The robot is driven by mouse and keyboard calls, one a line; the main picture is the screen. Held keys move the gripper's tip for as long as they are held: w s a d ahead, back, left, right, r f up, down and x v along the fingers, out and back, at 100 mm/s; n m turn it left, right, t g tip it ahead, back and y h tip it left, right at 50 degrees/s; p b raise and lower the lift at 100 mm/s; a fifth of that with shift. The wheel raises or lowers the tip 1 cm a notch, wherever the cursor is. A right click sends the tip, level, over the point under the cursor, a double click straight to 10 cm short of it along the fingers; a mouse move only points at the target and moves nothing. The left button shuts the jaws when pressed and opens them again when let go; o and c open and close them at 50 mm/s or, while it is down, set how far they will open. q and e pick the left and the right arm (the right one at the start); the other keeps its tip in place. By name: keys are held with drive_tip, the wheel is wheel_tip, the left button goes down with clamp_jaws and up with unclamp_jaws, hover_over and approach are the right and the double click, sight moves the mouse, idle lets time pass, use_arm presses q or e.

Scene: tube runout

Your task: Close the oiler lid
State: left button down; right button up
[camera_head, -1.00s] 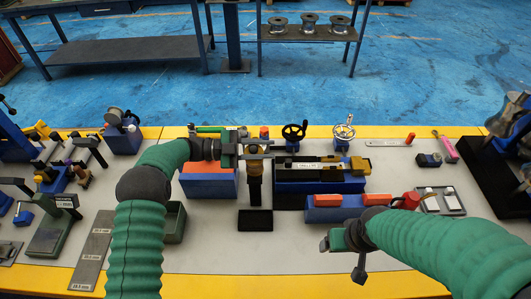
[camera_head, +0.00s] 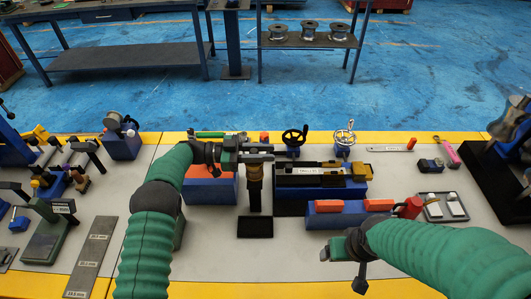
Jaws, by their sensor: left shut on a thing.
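A dark upright post with a brownish round top (camera_head: 254,178) stands near the table's middle; it looks like the oiler, though I cannot make out its lid. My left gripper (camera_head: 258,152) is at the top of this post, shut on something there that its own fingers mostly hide. I cannot tell whether the lid is up or down. My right gripper (camera_head: 340,248) hangs low over the bare front of the table, apart from the oiler. Its fingers are too unclear to read.
A red can (camera_head: 411,208) is near my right arm.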

use_arm(q)
drive_tip(key=shift+a+f, duration=0.1)
drive_tip(key=c, duration=1.4)
unclamp_jaws()
drive_tip(key=shift+c, duration=0.2)
drive_tip(key=shift+o, duration=1.4)
drive_tip(key=shift+w+a, duration=0.1)
drive_tip(key=shift+a, duration=0.1)
